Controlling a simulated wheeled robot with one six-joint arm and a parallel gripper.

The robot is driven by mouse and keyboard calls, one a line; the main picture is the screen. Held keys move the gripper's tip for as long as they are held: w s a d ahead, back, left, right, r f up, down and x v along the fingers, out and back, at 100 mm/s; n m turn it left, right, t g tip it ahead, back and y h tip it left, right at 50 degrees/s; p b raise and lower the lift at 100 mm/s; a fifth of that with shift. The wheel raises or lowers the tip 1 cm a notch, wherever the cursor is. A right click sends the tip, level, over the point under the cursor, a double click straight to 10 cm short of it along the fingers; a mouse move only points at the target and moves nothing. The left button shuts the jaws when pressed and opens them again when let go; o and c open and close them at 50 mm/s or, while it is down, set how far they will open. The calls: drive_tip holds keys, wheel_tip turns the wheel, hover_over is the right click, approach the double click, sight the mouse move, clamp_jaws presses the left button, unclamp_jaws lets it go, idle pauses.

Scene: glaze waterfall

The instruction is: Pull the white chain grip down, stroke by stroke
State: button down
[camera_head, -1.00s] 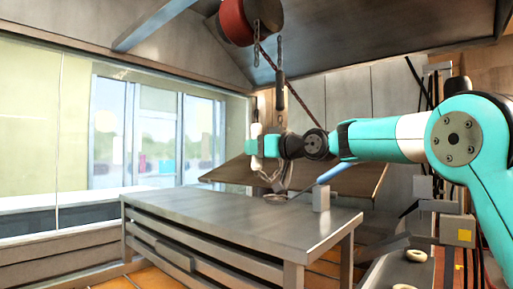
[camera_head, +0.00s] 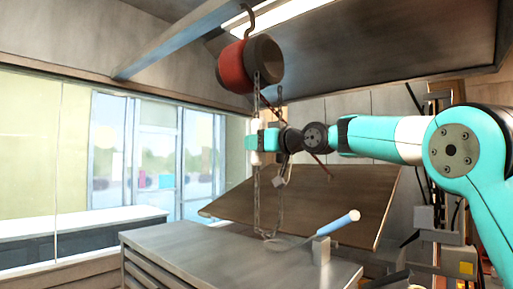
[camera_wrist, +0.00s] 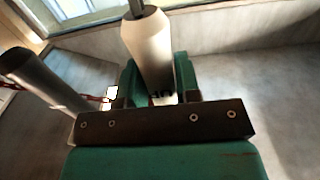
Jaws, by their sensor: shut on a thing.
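The white chain grip (camera_wrist: 148,45) is a pale tapered cylinder standing upright between my gripper's teal jaws in the wrist view. In the head view, part of the white grip (camera_head: 257,157) shows just below my gripper (camera_head: 262,140), which is shut on it. A chain (camera_head: 257,95) runs up from it to the red and dark hoist drum (camera_head: 250,64), hanging from a hook. Chain loops (camera_head: 260,215) hang below toward the table. A dark cylinder (camera_wrist: 40,78) stands left of the jaws in the wrist view.
A tilted brown board (camera_head: 350,195) stands behind. A ceiling beam (camera_head: 170,45) crosses the upper left. Windows (camera_head: 150,140) are at left.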

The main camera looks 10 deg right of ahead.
drive_tip(key=shift+r, duration=0.35)
wheel_tip(320, 180, down, 18)
drive_tip(key=b, duration=1.6)
drive_tip(key=shift+r, duration=0.25)
wheel_tip(320, 180, up, 18)
drive_tip(key=p, duration=1.4)
drive_tip(key=shift+f, duration=0.25)
